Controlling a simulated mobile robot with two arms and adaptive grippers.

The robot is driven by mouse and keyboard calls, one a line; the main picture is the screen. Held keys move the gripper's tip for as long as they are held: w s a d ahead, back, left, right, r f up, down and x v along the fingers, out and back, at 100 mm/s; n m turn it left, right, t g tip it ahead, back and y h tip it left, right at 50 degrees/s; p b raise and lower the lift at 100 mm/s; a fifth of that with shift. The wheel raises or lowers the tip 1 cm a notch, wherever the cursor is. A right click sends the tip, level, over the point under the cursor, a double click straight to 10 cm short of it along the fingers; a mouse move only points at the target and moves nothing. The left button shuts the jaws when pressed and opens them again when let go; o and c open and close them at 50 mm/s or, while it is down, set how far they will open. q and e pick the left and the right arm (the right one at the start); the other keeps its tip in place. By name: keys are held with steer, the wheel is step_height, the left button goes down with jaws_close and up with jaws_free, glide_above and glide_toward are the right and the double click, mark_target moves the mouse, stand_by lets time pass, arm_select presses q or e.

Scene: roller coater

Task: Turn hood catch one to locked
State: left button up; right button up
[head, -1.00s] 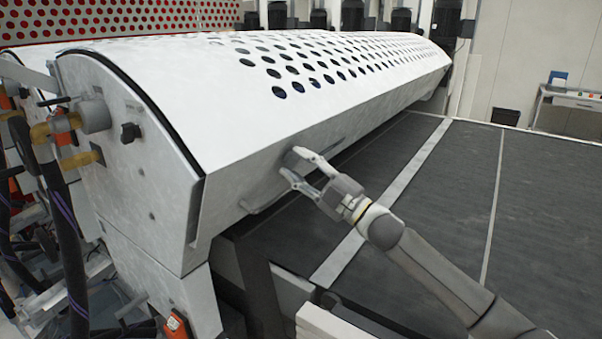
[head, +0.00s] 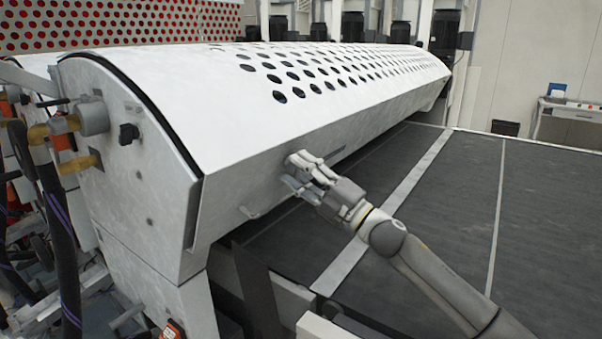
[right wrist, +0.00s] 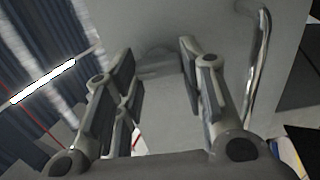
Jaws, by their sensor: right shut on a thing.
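The white hood (head: 240,150) of the roller coater slopes across the head view, with its front panel facing the dark table. My right gripper (head: 295,171) is at the hood's front panel, its fingers pointing at the panel. In the right wrist view, the gripper (right wrist: 160,80) has a finger on each side of a small grey catch (right wrist: 158,64) on the panel and is shut on it. In the head view the fingers hide the catch, and I cannot read its locked or unlocked position. My left gripper is not in view.
A bent metal bar handle (right wrist: 260,70) stands off the panel beside the gripper. The dark flat bed (head: 430,220) with light strips lies under my right arm. A black knob (head: 129,133) and hoses are on the hood's left end.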

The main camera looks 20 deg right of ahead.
steer(key=o, duration=1)
steer(key=v, duration=1.2)
